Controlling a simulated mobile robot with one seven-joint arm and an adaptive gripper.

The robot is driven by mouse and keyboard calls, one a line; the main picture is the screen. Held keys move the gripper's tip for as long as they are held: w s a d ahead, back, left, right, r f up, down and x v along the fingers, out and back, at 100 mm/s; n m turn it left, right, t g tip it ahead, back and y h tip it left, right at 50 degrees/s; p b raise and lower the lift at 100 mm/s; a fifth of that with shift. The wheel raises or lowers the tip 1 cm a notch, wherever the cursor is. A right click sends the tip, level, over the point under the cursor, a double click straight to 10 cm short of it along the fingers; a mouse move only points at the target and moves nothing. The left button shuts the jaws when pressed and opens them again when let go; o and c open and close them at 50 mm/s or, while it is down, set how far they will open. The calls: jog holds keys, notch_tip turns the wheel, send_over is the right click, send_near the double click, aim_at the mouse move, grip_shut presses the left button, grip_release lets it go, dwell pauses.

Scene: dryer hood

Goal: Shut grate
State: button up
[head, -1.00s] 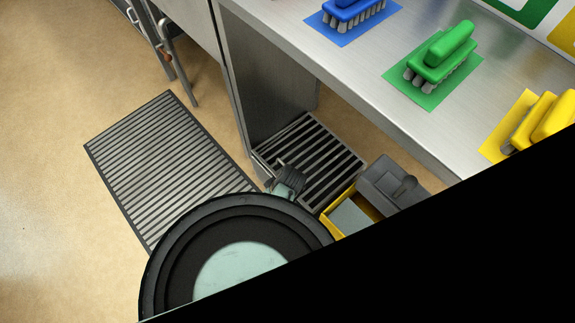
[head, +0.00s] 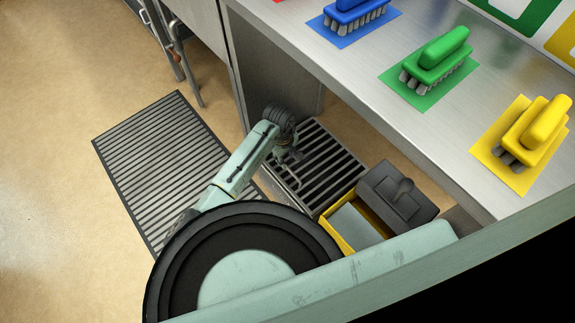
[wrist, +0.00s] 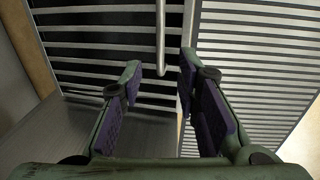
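A dark slatted grate (head: 335,153) shows under the steel counter. It also fills the upper left of the wrist view (wrist: 90,70). A thin metal handle bar (wrist: 160,35) runs along the grate's edge in the wrist view. My gripper (head: 288,155) is over the grate's left side in the head view. In the wrist view my gripper (wrist: 160,68) is open and empty, and the bar's lower end appears between its fingertips. I cannot tell how far the fingers are from the bar. My arm hides part of the grate's left edge.
A lighter slatted panel (head: 150,150) lies on the tan floor to the left. A yellow and grey bucket (head: 385,210) stands just right of the grate. The steel counter (head: 370,110) overhangs the grate and carries blue, green and yellow brushes.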

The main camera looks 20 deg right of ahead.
aim_at(288, 168)
jog(key=f, duration=0.7)
jog(key=shift+w+d+f, duration=0.1)
jog(key=shift+d+f, duration=0.1)
jog(key=shift+d, duration=0.1)
jog(key=shift+c, duration=0.4)
grip_shut()
